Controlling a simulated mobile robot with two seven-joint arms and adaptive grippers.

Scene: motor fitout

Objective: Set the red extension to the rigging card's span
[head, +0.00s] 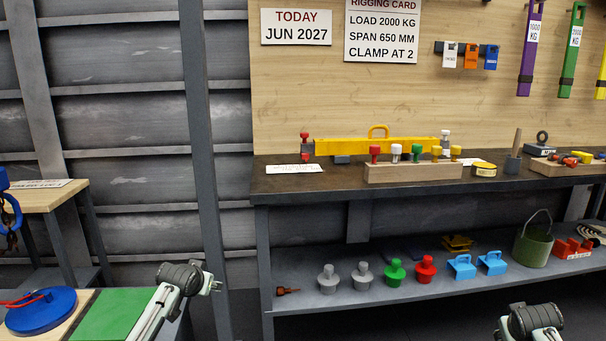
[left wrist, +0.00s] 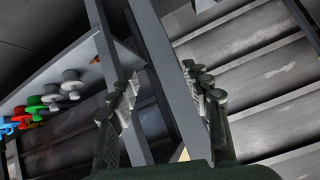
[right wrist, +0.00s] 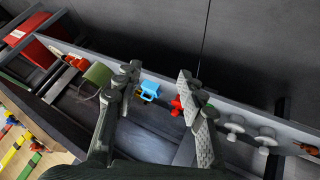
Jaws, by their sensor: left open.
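The rigging card (head: 382,28) hangs on the wooden back board and reads load 2000 kg, span 650 mm, clamp at 2. A yellow spreader beam (head: 350,147) lies on the workbench, with a red end piece, apparently the red extension (head: 305,138), at its left end. A grey and white end piece (head: 445,137) stands at its right end. My left gripper (head: 217,287) is open and empty, low and left of the bench; its spread fingers show in the left wrist view (left wrist: 160,85). My right gripper (right wrist: 158,85) is open and empty, at the lower right, away from the beam.
A wooden block with coloured pegs (head: 412,172) stands in front of the beam. A white paper (head: 294,168) lies at the bench's left. The lower shelf (head: 330,298) holds weights, blue blocks and a green bucket (head: 533,248). A green mat (head: 115,315) lies at left.

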